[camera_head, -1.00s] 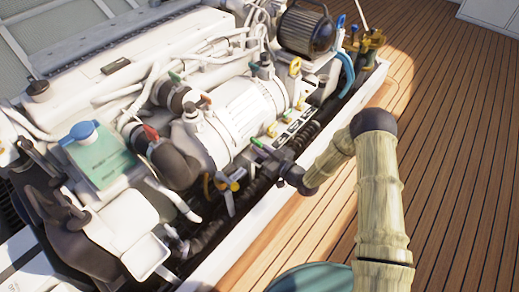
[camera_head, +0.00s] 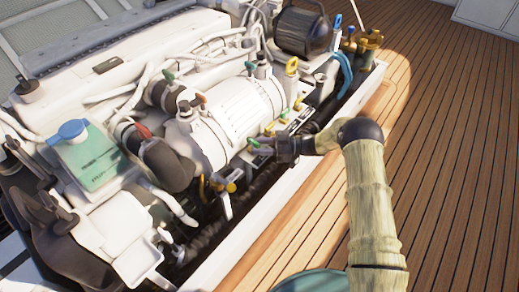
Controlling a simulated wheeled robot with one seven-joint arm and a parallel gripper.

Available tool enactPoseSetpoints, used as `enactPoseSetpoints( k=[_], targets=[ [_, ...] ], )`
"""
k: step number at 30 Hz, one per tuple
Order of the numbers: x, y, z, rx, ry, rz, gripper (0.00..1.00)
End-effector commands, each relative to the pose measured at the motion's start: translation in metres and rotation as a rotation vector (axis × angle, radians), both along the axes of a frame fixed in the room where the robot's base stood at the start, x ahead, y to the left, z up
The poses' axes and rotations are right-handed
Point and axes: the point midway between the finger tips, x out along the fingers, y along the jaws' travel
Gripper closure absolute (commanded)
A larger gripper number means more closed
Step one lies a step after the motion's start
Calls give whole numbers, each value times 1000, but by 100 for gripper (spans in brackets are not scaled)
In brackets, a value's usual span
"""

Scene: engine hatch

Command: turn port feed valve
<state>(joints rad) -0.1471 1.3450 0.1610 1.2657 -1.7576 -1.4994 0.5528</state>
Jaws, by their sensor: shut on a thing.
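Several small valves with coloured handles sit along the front of the white engine (camera_head: 235,112). My gripper (camera_head: 264,149) is at the row below the white cylinder and is shut on a green handle (camera_head: 253,142), whose tip shows just left of the jaws. No label can be read, so I cannot tell for sure that this is the port feed valve. The jaws and my wrist hide the valve's body.
A yellow lever (camera_head: 291,66) stands farther back, and a yellow knob (camera_head: 231,187) lies nearer. The white hatch edge (camera_head: 240,222) runs below my arm. The wooden deck (camera_head: 455,150) at right is clear.

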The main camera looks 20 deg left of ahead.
Motion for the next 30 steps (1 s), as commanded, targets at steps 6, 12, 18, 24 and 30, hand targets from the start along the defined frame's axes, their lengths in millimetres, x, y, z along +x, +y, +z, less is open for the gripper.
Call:
enactPoseSetpoints(
  k=[6,12,18,24,30],
  targets=[
    [6,-1,2,2,-8,24,91],
    [7,-1,3,2,-8,24,91],
    [7,-1,4,2,-9,22,61],
    [5,0,2,2,-6,27,44],
    [5,-3,2,2,-5,29,44]
  ],
)
